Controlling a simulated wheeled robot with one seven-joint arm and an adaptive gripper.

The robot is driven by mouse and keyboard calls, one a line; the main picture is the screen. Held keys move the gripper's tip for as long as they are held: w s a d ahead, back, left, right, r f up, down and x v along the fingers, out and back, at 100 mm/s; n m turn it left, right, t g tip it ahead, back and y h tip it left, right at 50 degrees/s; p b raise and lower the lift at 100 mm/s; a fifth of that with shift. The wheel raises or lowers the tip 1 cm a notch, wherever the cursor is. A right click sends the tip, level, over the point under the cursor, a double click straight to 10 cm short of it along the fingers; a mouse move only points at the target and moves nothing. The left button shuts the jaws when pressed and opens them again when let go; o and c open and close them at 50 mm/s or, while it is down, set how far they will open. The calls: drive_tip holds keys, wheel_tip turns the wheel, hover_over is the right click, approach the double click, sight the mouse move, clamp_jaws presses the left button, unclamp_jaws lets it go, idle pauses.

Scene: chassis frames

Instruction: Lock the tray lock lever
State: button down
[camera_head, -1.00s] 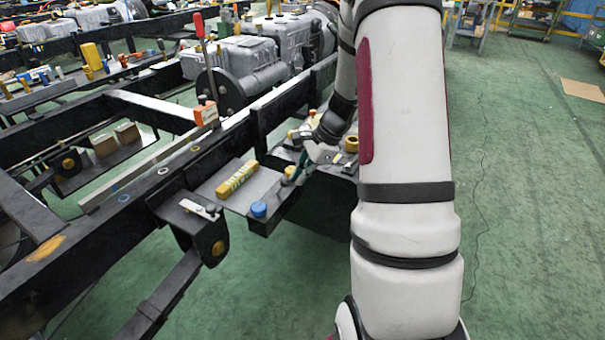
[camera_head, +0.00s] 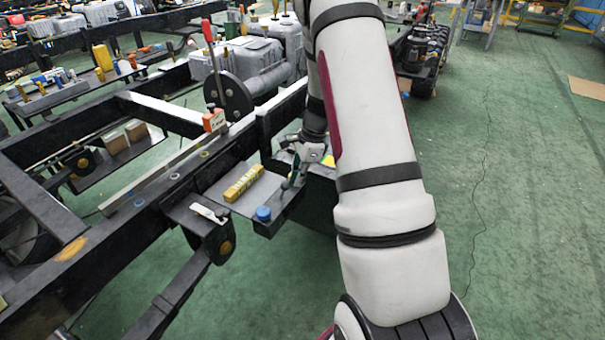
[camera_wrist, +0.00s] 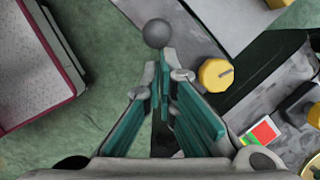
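A round grey ball knob (camera_wrist: 157,33) shows in the wrist view just beyond my fingertips; it may be the end of the tray lock lever, but its stem is not clear. My gripper (camera_wrist: 166,56) has its teal-padded fingers brought together at the tips, with nothing clearly held between them. In the head view my gripper (camera_head: 295,172) is low at the right end of the grey tray (camera_head: 222,197), beside the chassis rail. My arm hides part of that area. A small white lever (camera_head: 208,213) lies on a black bracket left of the tray.
A yellow knob (camera_wrist: 216,74) is right of my fingers in the wrist view. A red-handled upright lever (camera_head: 207,31) stands behind the rail. Green floor (camera_head: 520,220) is clear at right.

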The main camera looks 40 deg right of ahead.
drive_tip(key=w+g+p, duration=0.1)
drive_tip(key=w+a+r+g+h+p, duration=0.1)
drive_tip(key=shift+p, duration=0.3)
drive_tip(key=w+g, duration=0.1)
drive_tip(key=w+g+b, duration=0.1)
drive_tip(key=g+h+b, duration=0.1)
drive_tip(key=shift+w+a+m+g, duration=0.3)
drive_tip(key=shift+w+a+g, duration=0.05)
drive_tip(key=shift+w+g, duration=0.05)
drive_tip(key=shift+s+r, duration=0.1)
drive_tip(key=shift+r, duration=0.85)
